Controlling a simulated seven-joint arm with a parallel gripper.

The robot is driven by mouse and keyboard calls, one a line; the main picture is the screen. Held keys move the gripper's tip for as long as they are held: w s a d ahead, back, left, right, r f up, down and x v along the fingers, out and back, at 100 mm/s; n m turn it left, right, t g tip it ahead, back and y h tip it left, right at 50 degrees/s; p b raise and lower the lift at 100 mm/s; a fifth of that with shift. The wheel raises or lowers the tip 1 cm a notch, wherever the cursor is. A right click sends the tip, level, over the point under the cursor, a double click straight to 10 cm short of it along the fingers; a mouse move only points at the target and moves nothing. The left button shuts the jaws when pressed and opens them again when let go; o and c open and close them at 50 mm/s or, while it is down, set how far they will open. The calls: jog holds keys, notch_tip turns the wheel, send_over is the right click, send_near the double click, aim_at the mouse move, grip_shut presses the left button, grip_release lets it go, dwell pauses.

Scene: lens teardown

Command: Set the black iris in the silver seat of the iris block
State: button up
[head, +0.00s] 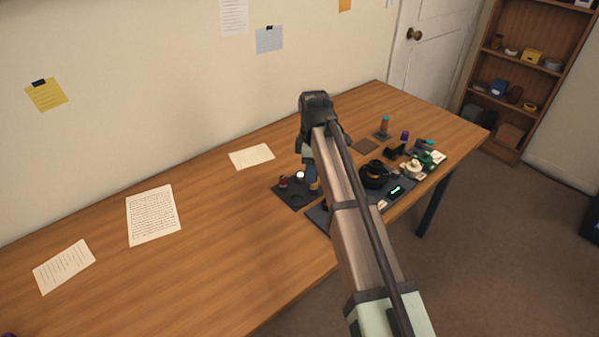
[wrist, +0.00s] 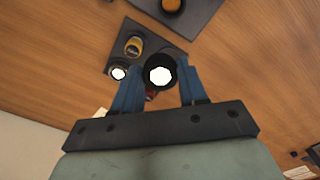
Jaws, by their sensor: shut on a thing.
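In the wrist view, my gripper (wrist: 159,68) has its two blue fingers on either side of a dark round piece that looks like the black iris (wrist: 158,59), with a bright white many-sided centre. In the head view, my gripper (head: 311,174) points down at the right side of a small dark tray (head: 297,203); the iris is not clear there. I cannot single out the iris block or its silver seat.
A red piece (head: 283,181) and a white piece (head: 300,175) stand on the tray.

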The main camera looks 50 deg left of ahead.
jog(key=d+f+m, duration=0.1)
jog(key=d, duration=0.3)
jog(key=s+d+f+m, duration=0.1)
jog(key=d, duration=0.3)
jog(key=d+f+m, duration=0.1)
jog(key=d, duration=0.4)
jog(key=shift+s+m, duration=0.25)
jog(key=shift+m, duration=0.05)
jog(key=shift+s+d+m, duration=0.2)
jog(key=shift+d+m, duration=0.15)
jog(key=shift+m, duration=0.75)
jog(key=shift+f+m, duration=0.15)
jog(key=shift+m, duration=1.15)
jog(key=shift+f, duration=2.15)
jog(key=shift+f, duration=0.55)
jog(key=o, duration=1.1)
